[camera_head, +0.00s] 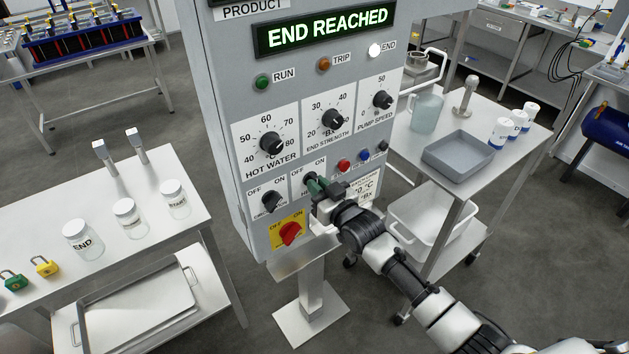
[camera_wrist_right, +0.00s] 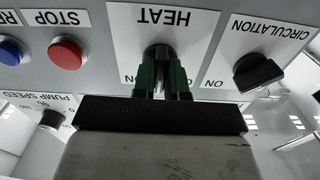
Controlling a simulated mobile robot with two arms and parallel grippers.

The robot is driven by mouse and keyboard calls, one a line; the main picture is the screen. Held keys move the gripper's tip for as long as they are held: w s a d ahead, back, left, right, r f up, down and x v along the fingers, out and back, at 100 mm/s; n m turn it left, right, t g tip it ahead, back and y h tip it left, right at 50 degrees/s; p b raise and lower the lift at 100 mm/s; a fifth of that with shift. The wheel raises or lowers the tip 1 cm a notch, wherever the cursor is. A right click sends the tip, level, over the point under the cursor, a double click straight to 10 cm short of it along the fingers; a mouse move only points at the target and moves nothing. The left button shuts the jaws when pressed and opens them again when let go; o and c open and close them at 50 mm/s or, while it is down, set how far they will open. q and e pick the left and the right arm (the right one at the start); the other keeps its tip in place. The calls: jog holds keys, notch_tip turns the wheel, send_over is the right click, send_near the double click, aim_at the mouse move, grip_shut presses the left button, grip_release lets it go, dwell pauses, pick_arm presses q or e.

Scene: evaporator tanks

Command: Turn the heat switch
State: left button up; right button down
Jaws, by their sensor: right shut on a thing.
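The heat switch (camera_wrist_right: 159,53) is a dark knob on a white plate marked HEAT, seen upside down in the right wrist view. My right gripper (camera_wrist_right: 161,75) is shut on it, with one green finger on each side. In the head view my right gripper (camera_head: 314,187) reaches the control panel (camera_head: 235,150) from the lower right and hides most of the heat switch. The knob's exact angle is hard to tell between the fingers. My left gripper is not in view.
The circulation switch (camera_head: 270,202) is left of the heat switch, above a red switch (camera_head: 290,232). A red button (camera_head: 343,166) and a blue button (camera_head: 364,155) are to the right. The display (camera_head: 325,30) reads END REACHED. A steel cart (camera_head: 490,165) stands at right.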

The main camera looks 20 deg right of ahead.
jog(key=shift+n, duration=1.8)
